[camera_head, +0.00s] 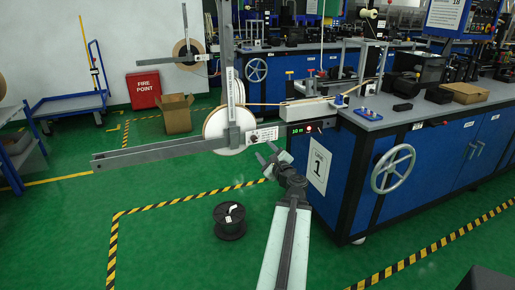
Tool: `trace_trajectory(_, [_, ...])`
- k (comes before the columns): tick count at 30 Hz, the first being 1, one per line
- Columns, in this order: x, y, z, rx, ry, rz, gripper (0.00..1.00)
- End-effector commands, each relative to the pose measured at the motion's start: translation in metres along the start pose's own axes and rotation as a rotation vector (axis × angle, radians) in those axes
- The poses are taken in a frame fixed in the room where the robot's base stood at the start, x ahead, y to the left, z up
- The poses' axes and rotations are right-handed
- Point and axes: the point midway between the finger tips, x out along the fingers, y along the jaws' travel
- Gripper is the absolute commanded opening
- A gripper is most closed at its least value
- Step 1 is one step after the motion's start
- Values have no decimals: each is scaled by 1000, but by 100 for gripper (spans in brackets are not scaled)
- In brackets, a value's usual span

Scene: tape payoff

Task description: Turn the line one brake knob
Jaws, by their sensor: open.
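The line one machine is a blue cabinet (345,170) with a white plate marked 1 (319,165). Its grey payoff arm (160,152) reaches out to the left and carries a pale tape reel (215,122). A white label panel (263,136) sits on the arm just right of the reel. I cannot clearly make out the brake knob; it may be too small or hidden near the reel hub. My gripper (268,158) is open and empty, just below the label panel in the picture. I cannot tell whether it touches anything.
A silver handwheel (393,169) sticks out from the cabinet at right. A black spool (230,220) lies on the green floor left of my arm. A cardboard box (175,113) and a red fire point box (143,90) stand behind.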

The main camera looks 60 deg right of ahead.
Motion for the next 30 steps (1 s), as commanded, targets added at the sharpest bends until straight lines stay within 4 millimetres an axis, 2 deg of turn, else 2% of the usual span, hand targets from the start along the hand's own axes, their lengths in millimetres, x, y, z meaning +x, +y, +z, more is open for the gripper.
trace_trajectory(5, [19, 0, 1, -3, -3, 4, 47])
trace_trajectory(12, [64, 0, 1, -4, -3, 5, 47])
trace_trajectory(15, [76, 1, 1, -5, -3, 5, 47])
trace_trajectory(23, [78, 2, 2, -5, -3, 5, 47])
trace_trajectory(28, [78, 2, 2, -5, -3, 5, 0])
trace_trajectory(30, [78, 2, 2, -5, -3, 5, 0])
